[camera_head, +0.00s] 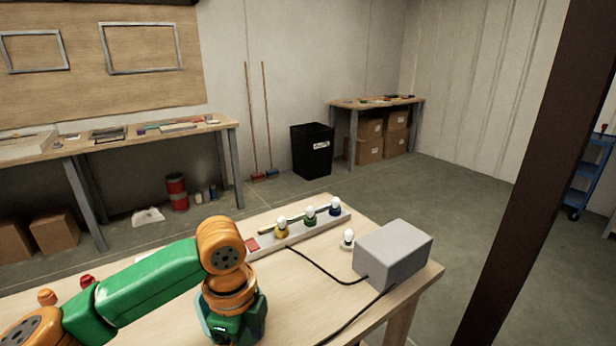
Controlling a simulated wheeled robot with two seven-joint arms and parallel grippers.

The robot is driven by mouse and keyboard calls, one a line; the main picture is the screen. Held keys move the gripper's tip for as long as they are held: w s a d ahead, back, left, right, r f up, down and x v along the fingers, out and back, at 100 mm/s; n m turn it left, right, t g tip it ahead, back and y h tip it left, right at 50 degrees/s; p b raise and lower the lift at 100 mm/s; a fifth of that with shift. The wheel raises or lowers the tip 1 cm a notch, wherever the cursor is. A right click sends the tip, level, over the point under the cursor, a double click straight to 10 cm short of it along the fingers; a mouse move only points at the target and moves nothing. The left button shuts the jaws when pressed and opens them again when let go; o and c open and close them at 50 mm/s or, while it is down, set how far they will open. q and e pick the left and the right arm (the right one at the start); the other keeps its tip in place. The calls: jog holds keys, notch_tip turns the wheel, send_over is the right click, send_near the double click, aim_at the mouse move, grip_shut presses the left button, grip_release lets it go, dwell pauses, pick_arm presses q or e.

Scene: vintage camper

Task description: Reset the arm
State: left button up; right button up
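My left arm, green and orange, comes in from the left over a light wooden table (300,298). Its wrist bends down, and the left gripper (233,332) is at the bottom edge of the view, above or near the tabletop. Its fingers are hidden or cut off, so I cannot see whether it is open or holds anything. My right arm and gripper are out of view.
On the table are a pale strip with white bulbs in yellow (282,230), green (310,217) and blue (335,207) sockets, a separate bulb (348,238), and a grey box (393,254) with dark cables. Small orange (47,297) and red (88,282) items lie beyond my arm.

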pick_arm(q)
jog(key=s+d+f+n+t+h, duration=0.1)
jog(key=s+d+f+n+h, duration=0.4)
jog(key=d+f, duration=0.55)
jog(key=s+a+f+n+t+y, duration=0.1)
jog(key=s+a+f+n+y, duration=0.1)
jog(key=s+a+f+n, duration=0.3)
jog(key=s+a+n+t+y, duration=0.1)
jog(key=s+a+n, duration=0.1)
jog(key=a+n, duration=0.35)
jog(key=s+a+f+n+y, duration=0.2)
jog(key=s+a+f+n, duration=0.1)
jog(key=a, duration=0.4)
notch_tip(320, 180, down, 18)
jog(key=s+g, duration=0.1)
jog(key=s, duration=0.1)
jog(key=s+a+f+g, duration=0.1)
jog(key=s+a+f, duration=0.1)
jog(key=s+f, duration=0.7)
jog(key=s, duration=0.3)
jog(key=shift+a+m, duration=0.15)
jog(key=shift+m, duration=0.2)
jog(key=shift+s+f, duration=0.1)
